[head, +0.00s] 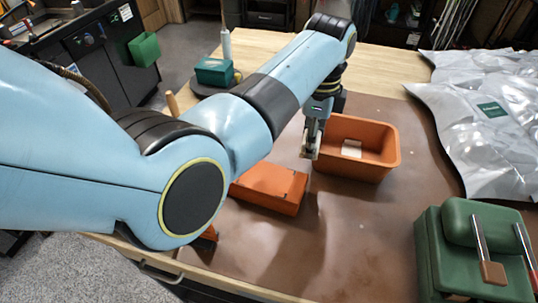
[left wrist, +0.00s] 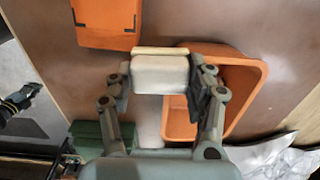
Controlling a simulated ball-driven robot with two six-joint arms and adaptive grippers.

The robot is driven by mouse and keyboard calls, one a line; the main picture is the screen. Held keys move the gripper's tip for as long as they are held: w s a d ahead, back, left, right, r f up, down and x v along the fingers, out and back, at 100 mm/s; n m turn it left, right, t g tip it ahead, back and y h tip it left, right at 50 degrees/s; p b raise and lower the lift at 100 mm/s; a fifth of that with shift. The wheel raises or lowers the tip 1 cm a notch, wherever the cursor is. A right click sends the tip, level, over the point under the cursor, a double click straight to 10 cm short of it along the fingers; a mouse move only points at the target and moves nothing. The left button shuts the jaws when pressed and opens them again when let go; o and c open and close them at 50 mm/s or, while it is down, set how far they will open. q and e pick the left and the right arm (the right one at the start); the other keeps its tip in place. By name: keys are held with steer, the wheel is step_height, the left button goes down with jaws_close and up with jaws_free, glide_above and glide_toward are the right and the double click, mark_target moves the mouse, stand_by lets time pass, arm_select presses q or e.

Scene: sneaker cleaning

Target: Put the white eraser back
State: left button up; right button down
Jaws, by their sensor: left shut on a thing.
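My left gripper (left wrist: 160,85) is shut on the white eraser (left wrist: 160,75), a pale block with a cream edge, held between its two fingers. In the head view my left gripper (head: 311,150) hangs at the left side of the orange bin (head: 372,172), and the eraser is mostly hidden there. The bin also shows in the left wrist view (left wrist: 250,75), to the right of the eraser. A small cream block (head: 351,148) lies inside the bin. My right gripper is not in view.
An orange box (head: 268,187) lies on the brown mat (head: 345,235) left of the bin. A teal box (head: 214,71) and a white bottle (head: 226,45) stand at the back left. Silver sheeting (head: 480,130) and a green case (head: 460,240) are at the right. The front mat is clear.

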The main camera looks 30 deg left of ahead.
arm_select(q)
steer(key=shift+w+r, duration=0.4)
steer(key=a+f, duration=0.4)
steer(key=a, duration=0.2)
steer(key=b, duration=0.3)
glide_above(269, 156)
steer(key=f, duration=0.3)
steer(key=shift+d, duration=0.25)
steer(key=shift+a+f, duration=0.1)
steer(key=shift+a, duration=0.1)
step_height(269, 156, down, 4)
steer(key=b, duration=0.5)
